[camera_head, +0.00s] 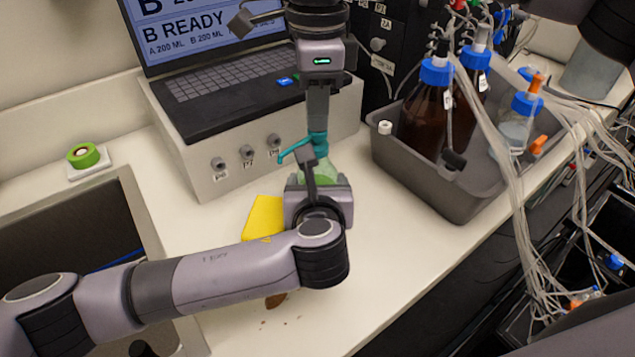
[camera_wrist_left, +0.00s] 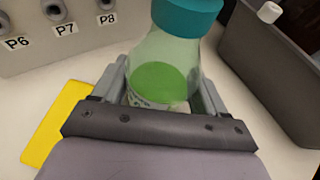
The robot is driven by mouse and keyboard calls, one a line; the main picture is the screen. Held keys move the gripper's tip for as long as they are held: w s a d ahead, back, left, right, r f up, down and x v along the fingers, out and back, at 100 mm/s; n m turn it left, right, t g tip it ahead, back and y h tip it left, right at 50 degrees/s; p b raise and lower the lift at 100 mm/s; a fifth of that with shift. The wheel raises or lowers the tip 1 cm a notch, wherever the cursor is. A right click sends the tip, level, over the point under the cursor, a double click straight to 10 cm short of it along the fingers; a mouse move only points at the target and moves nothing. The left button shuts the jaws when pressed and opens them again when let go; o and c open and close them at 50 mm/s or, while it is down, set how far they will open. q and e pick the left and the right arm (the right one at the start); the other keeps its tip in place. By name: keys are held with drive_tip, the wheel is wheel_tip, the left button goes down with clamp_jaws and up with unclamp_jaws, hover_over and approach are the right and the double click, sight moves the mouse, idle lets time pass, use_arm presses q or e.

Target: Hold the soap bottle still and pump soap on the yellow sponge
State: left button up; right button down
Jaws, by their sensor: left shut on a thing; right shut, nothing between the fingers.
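The soap bottle is clear with green soap inside and a teal pump top (camera_head: 316,142). It stands upright on the white counter, and its body (camera_wrist_left: 172,55) fills the middle of the left wrist view. My left gripper (camera_head: 318,190) is shut on the bottle's lower body, with one finger on each side. My right gripper (camera_head: 318,112) points down from above, shut and empty, with its fingertips at the top of the pump. I cannot tell whether they touch it. The yellow sponge (camera_head: 264,217) lies on the counter left of the bottle, partly hidden by my left arm; it also shows in the left wrist view (camera_wrist_left: 62,122).
A laptop (camera_head: 225,85) sits on a white box with numbered ports (camera_head: 222,178) behind the bottle. A grey bin (camera_head: 470,203) with brown bottles stands at right, with hanging tubes. A sink (camera_head: 85,235) and a green tape roll (camera_head: 83,155) are at left.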

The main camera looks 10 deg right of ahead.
drive_tip(key=shift+f, duration=0.25)
drive_tip(key=shift+r, duration=3)
use_arm(q)
drive_tip(key=o, duration=1.4)
drive_tip(key=shift+o, duration=0.2)
